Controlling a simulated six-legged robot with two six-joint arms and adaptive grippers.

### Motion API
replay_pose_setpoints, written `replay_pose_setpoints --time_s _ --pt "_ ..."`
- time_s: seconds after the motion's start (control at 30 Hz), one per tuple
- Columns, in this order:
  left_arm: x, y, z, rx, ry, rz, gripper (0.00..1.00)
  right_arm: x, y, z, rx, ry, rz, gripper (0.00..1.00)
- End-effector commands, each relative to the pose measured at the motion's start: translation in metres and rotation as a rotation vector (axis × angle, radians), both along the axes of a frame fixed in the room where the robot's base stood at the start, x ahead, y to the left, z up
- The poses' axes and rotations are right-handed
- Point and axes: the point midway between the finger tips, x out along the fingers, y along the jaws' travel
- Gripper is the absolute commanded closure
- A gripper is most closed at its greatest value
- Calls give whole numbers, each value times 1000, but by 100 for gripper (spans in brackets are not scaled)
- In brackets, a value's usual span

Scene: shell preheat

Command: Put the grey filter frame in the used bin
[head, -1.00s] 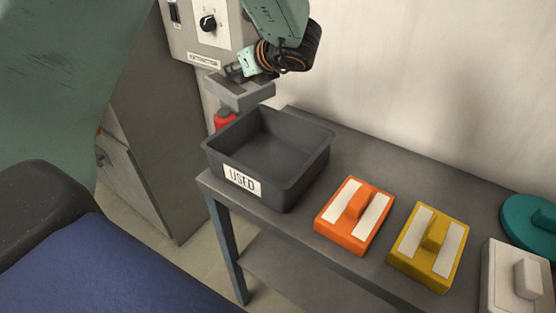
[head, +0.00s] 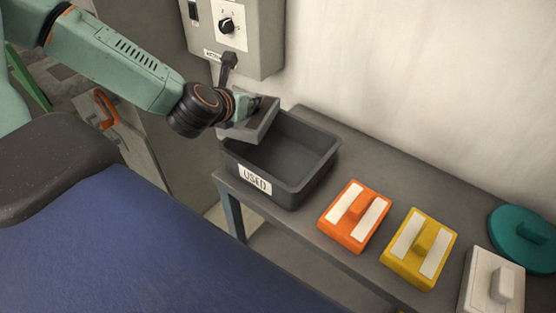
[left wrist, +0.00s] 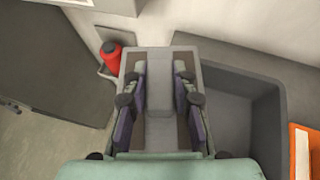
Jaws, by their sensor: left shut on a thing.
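The grey filter frame (head: 262,122) is in my left gripper (head: 254,106), which is shut on it. In the head view they are at the left rear edge of the dark grey used bin (head: 300,183), above its rim. In the left wrist view the filter frame (left wrist: 160,133) lies between the two fingers of the left gripper (left wrist: 160,85), with the bin (left wrist: 268,115) to its right. The frame overlaps the bin's left side in that view. The bin's visible floor is empty; the frame hides part of its left wall. My right gripper is not in view.
The bin stands on the left end of a grey table (head: 345,130). Right of it are an orange block (head: 355,212), a yellow block (head: 420,247), a white block (head: 492,285) and a teal disc (head: 522,235).

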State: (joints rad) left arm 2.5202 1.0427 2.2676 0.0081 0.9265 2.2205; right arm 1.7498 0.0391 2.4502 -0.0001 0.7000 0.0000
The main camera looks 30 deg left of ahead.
Motion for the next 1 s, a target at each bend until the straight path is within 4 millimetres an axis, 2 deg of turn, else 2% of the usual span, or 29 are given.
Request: replay_pose_setpoints --time_s 0.03,0.13,0.2,0.33,0.7,0.9,1.0 --pt "1 -15 9 -8 -10 -72 100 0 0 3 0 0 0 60" --pt "1 -39 18 -3 -12 -203 100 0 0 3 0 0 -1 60" --pt "1 -48 22 2 -9 -258 100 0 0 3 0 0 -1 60" --pt "1 -56 22 7 -6 -306 100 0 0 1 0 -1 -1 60" --pt "0 -57 -32 9 0 -313 100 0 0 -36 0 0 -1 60" --pt "1 -56 -43 8 -2 -309 100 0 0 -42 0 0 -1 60" --pt "1 -57 -56 9 -1 -311 100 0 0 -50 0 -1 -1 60"
